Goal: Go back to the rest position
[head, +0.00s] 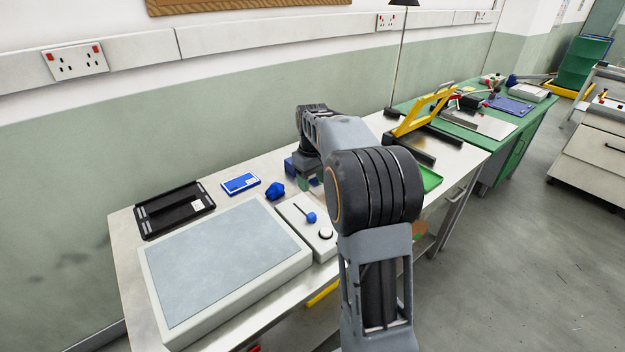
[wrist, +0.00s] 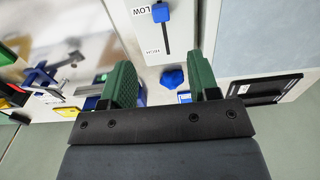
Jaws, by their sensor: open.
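My gripper shows in the wrist view (wrist: 162,85) with its two green fingers spread apart and nothing between them. It hangs above the bench, with a blue knob-like piece (wrist: 172,78) seen beyond the gap between the fingers. A control box with a slider (head: 311,218) and a round white button sits on the bench near the arm. The slider's blue handle (wrist: 160,13) and the label LOW show at the top of the wrist view.
A large grey-topped panel (head: 225,265) fills the bench's front left. Behind it are a black tray (head: 175,209), a blue box (head: 240,184) and a blue piece (head: 275,191).

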